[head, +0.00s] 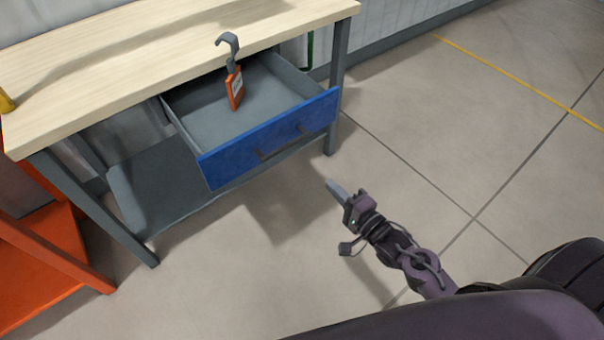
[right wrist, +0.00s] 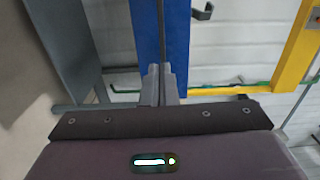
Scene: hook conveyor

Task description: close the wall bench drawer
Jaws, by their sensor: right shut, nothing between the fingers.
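The wall bench drawer (head: 250,110) is pulled out from under the wooden bench top. Its blue front (head: 270,138) has a dark bar handle (head: 285,145). My right gripper (head: 333,187) is shut and empty, in front of the drawer and apart from it, below and right of the handle. In the right wrist view its closed fingertips (right wrist: 161,72) show against the blue drawer front (right wrist: 175,35), and a dark vertical bar, likely the handle (right wrist: 161,25), lies beyond them. My left gripper is not in view.
The bench top (head: 150,50) overhangs the drawer. An orange tag on a grey hook (head: 235,88) shows over the open drawer; whether it touches is unclear. An orange frame (head: 50,255) stands left. Floor in front is clear.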

